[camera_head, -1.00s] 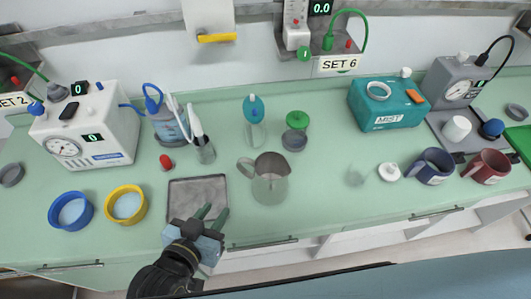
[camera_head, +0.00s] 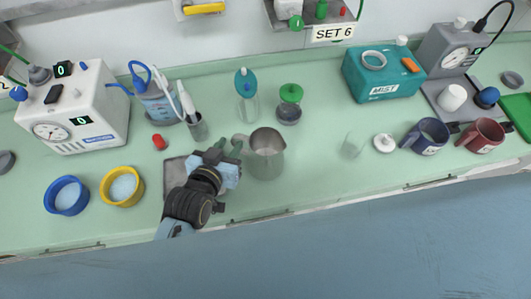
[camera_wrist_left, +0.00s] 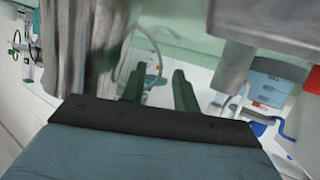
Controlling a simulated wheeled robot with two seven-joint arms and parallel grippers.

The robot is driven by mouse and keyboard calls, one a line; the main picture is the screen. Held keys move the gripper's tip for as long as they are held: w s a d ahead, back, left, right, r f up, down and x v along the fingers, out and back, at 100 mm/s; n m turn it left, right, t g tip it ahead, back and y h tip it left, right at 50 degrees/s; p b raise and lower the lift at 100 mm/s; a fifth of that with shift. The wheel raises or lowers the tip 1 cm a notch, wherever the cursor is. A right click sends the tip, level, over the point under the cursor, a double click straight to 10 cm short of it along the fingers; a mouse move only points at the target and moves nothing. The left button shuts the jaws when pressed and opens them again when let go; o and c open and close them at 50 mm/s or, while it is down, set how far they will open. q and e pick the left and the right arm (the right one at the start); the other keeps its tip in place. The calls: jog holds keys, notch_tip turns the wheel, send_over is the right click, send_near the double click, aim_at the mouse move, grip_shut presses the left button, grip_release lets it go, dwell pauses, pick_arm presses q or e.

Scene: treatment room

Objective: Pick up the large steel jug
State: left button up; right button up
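The large steel jug (camera_head: 268,158) stands upright on the green counter, its handle (camera_head: 238,139) facing left. My left gripper (camera_head: 222,148) is low over the counter just left of the jug, its fingertips close to the handle. In the left wrist view, the two green fingers (camera_wrist_left: 157,88) are apart with nothing seen gripped between them. A blurred steel surface, apparently the jug (camera_wrist_left: 70,45), stands close by the left finger. Whether a finger touches the handle cannot be told. My right gripper is not in view.
A steel cup with white sticks (camera_head: 198,130) stands close behind the gripper; it looms in the wrist view (camera_wrist_left: 240,55). A grey tray (camera_head: 174,172) lies partly under my arm. A green-lidded jar (camera_head: 290,108) is behind the jug.

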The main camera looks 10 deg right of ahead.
pick_arm(q)
jog(key=shift+x, duration=1.35)
grip_shut()
jog(key=shift+r, duration=0.1)
